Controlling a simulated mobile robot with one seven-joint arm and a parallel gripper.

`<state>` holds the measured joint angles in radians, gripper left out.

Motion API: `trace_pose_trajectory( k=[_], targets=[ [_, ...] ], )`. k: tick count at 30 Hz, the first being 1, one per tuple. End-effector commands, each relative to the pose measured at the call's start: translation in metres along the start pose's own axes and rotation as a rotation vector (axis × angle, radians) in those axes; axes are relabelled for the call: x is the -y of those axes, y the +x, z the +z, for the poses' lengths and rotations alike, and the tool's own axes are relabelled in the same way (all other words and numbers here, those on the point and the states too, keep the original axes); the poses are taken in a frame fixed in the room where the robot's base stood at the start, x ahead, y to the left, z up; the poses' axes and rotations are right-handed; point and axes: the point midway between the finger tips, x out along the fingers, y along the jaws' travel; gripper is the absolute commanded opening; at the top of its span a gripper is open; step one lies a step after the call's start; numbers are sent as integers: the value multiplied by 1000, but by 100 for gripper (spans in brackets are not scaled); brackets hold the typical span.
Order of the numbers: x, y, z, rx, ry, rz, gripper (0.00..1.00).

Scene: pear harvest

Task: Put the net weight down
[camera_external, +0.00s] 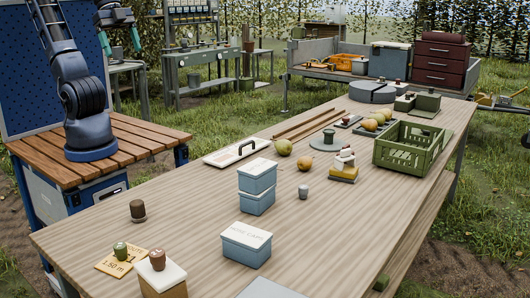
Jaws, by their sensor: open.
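My gripper (119,42) is at the upper left, above the slatted wooden top. Its two green-tipped fingers are apart and nothing shows between them. No object is clearly marked as the net weight. Small knobbed, weight-like pieces stand on the long table (190,215): a brown one (137,210) at the near left, a green one (120,251) on a tan card with writing (110,266), and a brown one (157,260) on a white-topped box. A dark green one (328,136) stands on a round grey plate. All are far from my gripper.
Blue lidded boxes (257,187) stand mid-table, two stacked, with another lidded box (246,244) nearer. A green crate (408,148) is at the right. Loose pears (304,163) and a white board with a handle (236,151) lie farther back.

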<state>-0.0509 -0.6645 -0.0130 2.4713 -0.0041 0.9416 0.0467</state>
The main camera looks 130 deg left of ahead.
Motion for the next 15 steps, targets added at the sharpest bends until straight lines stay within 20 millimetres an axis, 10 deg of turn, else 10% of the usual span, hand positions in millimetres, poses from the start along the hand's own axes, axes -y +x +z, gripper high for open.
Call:
trace_pose_trajectory(
  k=[15],
  targets=[
    [-9,1,40,-8,-11,21,82]
  ],
)
